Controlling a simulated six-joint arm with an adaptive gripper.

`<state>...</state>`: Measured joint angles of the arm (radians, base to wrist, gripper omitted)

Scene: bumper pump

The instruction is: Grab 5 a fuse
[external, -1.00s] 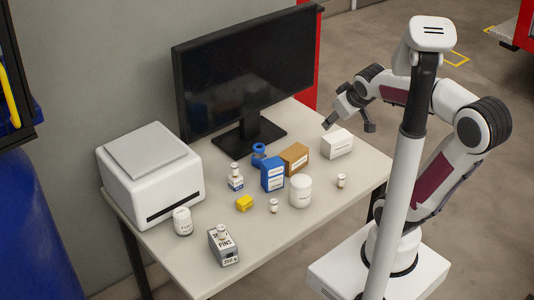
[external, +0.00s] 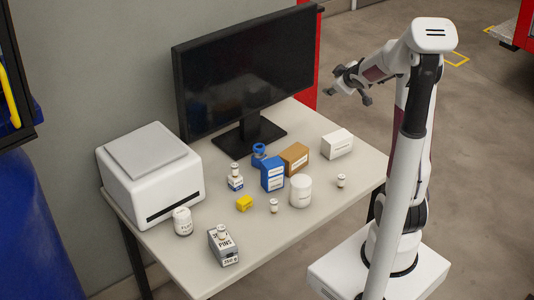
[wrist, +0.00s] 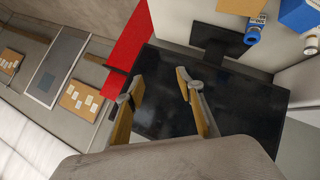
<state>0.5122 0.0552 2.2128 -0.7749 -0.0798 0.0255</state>
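Small white pieces that look like ceramic fuses are on the table. One fuse (external: 274,205) stands near the table's middle and another fuse (external: 341,181) stands near the right edge. A similar piece (external: 235,169) shows on a small white-and-blue box, and another (external: 221,232) on the grey pins box (external: 224,248). My gripper (external: 348,94) is raised at the right of the monitor, above the table's far right corner, away from all fuses. In the wrist view my gripper (wrist: 155,86) has its fingers spread with nothing between them.
The monitor (external: 245,75) stands at the back and a white printer-like box (external: 150,175) at the left. The front right is clear.

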